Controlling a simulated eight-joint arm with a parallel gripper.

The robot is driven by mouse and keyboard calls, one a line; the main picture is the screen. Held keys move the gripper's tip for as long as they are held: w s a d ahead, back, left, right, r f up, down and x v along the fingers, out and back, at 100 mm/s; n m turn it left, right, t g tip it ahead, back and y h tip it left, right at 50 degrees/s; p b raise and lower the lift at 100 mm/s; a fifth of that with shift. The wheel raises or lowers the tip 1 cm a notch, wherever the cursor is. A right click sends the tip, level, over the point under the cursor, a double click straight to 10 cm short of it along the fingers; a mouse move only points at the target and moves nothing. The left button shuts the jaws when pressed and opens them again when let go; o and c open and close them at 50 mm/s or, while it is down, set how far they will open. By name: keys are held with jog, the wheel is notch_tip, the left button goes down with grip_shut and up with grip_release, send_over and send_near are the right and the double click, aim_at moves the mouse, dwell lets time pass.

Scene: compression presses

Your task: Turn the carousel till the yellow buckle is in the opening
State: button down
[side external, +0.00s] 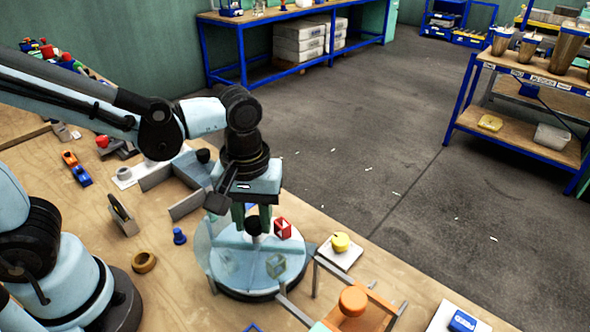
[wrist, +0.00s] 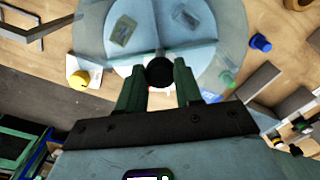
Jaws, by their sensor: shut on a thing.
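The carousel (side external: 245,284) is a round light-blue disc on a dark base under a clear bluish cover (side external: 204,252). My gripper (side external: 252,219) points down at its centre, its green fingers shut on the black knob (wrist: 160,71). A red buckle (side external: 282,228) shows brightly on the far right side of the disc. Two dull greenish-grey pieces (side external: 275,266) (side external: 229,262) show through the cover on the near side. A blue piece (wrist: 211,97) is beside the fingers in the wrist view. I cannot make out which piece is the yellow buckle, nor the opening's exact edges.
A yellow knob (side external: 340,242) on a white plate stands right of the carousel. A frame with an orange round top (side external: 353,300) is close at the near right. A blue peg (side external: 179,236), a brown ring (side external: 143,262) and grey walls (side external: 186,205) are on the left.

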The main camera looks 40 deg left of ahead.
jog(key=shift+n, duration=2.7)
jog(key=shift+w+n, duration=0.1)
jog(key=shift+n, duration=4.6)
jog(key=shift+w+n, duration=0.1)
jog(key=shift+n, duration=2.5)
jog(key=c, duration=0.8)
grip_release()
jog(key=shift+o, duration=0.2)
